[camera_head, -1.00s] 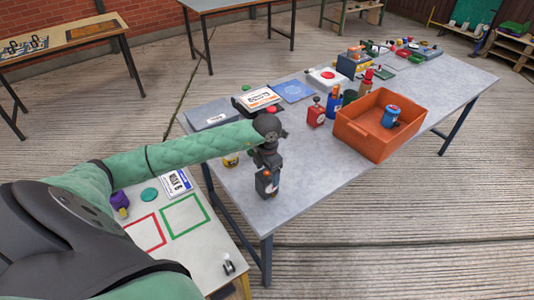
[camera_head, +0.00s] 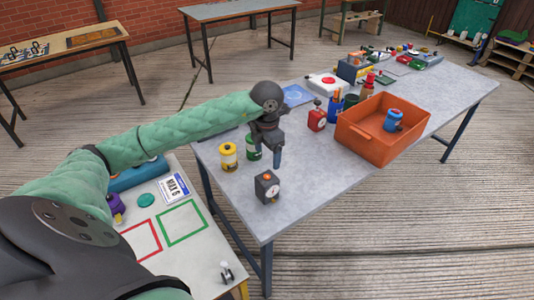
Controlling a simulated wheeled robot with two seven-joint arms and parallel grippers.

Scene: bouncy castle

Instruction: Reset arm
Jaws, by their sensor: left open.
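My left arm, in a green quilted sleeve, reaches in from the left in the head view. My left gripper (camera_head: 277,157) is open, with its fingers pointing down over the grey table (camera_head: 330,190), and looks empty. A small dark box with a pale dial and an orange top (camera_head: 267,187) stands on the table in front of the gripper, apart from it. A green canister (camera_head: 253,147) stands just left of the fingers, partly hidden by the gripper. A yellow canister (camera_head: 228,157) stands further left. My right gripper is out of view.
An orange crate (camera_head: 376,153) holding a blue canister (camera_head: 393,120) sits on the right. A red dial box (camera_head: 317,117) and several bottles stand behind. A white board with red and green outlines (camera_head: 207,262) is at lower left. The table's front middle is clear.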

